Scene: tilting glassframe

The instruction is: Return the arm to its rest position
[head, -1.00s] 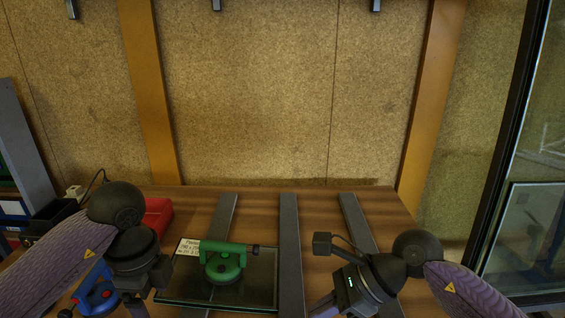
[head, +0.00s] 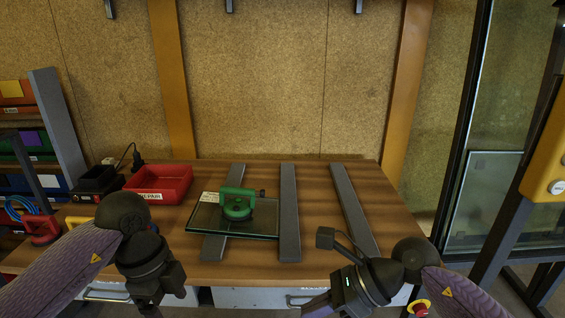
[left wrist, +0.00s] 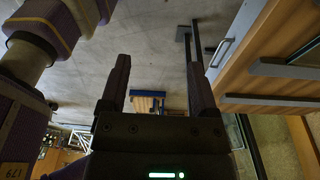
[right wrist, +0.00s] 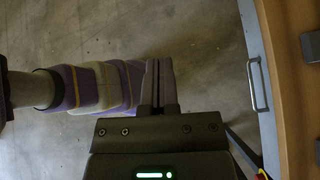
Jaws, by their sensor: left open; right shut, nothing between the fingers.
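My left arm (head: 125,245) comes in from the left in the head view and hangs in front of the bench edge. In the left wrist view my left gripper (left wrist: 158,75) is open, its two fingers apart with only floor and distant things between them. My right arm (head: 375,275) stands at the front right of the bench in the head view. In the right wrist view my right gripper (right wrist: 158,65) is shut and empty over the grey floor. The fingertips of both are hard to see in the head view.
The wooden bench (head: 320,215) carries grey rails (head: 289,215) and a glass pane (head: 262,222) with a green suction lifter (head: 237,205) on it. A red bin (head: 160,182) stands at the back left. A tall glass frame (head: 455,150) rises at the right.

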